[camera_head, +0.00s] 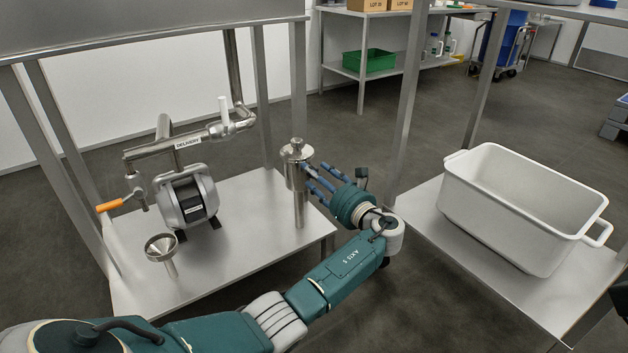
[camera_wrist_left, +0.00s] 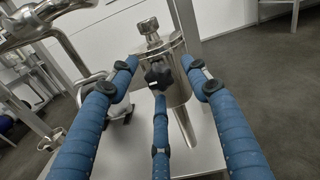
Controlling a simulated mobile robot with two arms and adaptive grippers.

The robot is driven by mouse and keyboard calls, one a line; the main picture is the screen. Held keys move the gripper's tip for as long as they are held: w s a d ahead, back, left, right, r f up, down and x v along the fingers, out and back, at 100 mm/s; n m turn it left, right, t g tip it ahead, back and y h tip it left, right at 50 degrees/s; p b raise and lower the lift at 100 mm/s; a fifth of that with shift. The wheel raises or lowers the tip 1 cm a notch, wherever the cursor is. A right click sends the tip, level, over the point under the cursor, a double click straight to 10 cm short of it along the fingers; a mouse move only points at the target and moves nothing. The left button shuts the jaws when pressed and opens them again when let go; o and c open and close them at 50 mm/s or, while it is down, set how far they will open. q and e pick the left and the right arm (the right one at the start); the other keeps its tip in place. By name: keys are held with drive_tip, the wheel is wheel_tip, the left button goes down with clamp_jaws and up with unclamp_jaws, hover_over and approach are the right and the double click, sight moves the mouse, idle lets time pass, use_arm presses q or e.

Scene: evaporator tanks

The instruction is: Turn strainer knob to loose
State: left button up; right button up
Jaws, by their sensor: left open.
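The strainer (camera_head: 298,172) is an upright steel cylinder with a narrower lower stem, standing at the right end of the low steel shelf. Its dark star-shaped knob (camera_wrist_left: 158,77) faces me on the front of the body in the left wrist view. My left gripper (camera_head: 315,181) reaches the strainer from the right in the head view. Its blue fingers are open. In the left wrist view two fingertips stand on either side of the knob and one below it. I cannot tell whether any finger touches it. The knob is hidden in the head view.
A pump (camera_head: 187,198) with steel piping and an orange-handled valve (camera_head: 109,205) stands left of the strainer. A steel funnel (camera_head: 161,247) is on the front of the shelf (camera_head: 225,255). A white tub (camera_head: 475,213) sits on the right table. Steel posts frame the shelf.

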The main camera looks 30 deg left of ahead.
use_arm(q)
drive_tip(key=shift+w+a, duration=0.25)
drive_tip(key=shift+a, duration=0.35)
drive_tip(key=c, duration=1.1)
drive_tip(key=shift+c, duration=0.2)
